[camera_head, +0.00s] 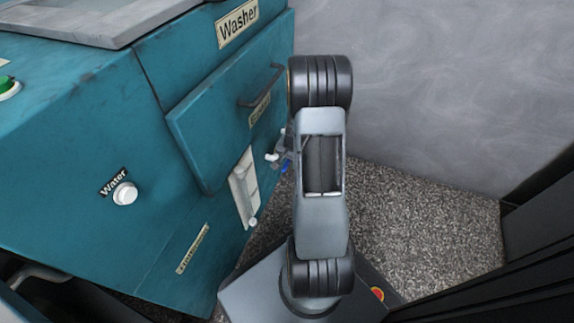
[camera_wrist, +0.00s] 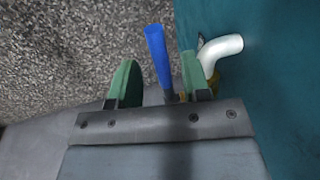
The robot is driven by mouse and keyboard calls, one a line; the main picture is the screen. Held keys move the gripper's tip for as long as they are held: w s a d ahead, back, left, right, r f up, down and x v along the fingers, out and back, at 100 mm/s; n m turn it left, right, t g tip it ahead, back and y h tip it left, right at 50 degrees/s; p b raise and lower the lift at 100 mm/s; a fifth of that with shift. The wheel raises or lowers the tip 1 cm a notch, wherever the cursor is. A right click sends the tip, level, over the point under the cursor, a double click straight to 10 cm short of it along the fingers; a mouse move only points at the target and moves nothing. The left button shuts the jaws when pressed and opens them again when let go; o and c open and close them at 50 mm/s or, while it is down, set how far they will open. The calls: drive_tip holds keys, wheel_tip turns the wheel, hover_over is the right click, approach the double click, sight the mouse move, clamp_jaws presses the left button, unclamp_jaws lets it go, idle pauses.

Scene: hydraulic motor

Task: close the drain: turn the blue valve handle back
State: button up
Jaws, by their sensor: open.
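The blue valve handle (camera_wrist: 158,56) shows in the wrist view, with its free end toward the top of the picture. My gripper (camera_wrist: 160,80) is open, with one green finger on each side of the handle. The handle appears between the fingers, closer to the right one; I cannot tell whether they touch. A white curved pipe (camera_wrist: 222,50) on a brass fitting is just right of the right finger. In the head view only a small blue bit of the handle (camera_head: 285,168) shows beside my arm, which hides most of the gripper.
The teal washer cabinet (camera_head: 90,160) fills the left, with a drawer handle (camera_head: 262,92), a white water knob (camera_head: 125,194) and a white gauge strip (camera_head: 243,187). A grey wall (camera_head: 440,80) stands behind. Speckled floor (camera_head: 430,215) is clear to the right.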

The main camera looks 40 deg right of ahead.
drive_tip(key=shift+w+f, duration=0.15)
drive_tip(key=shift+f, duration=0.4)
clamp_jaws()
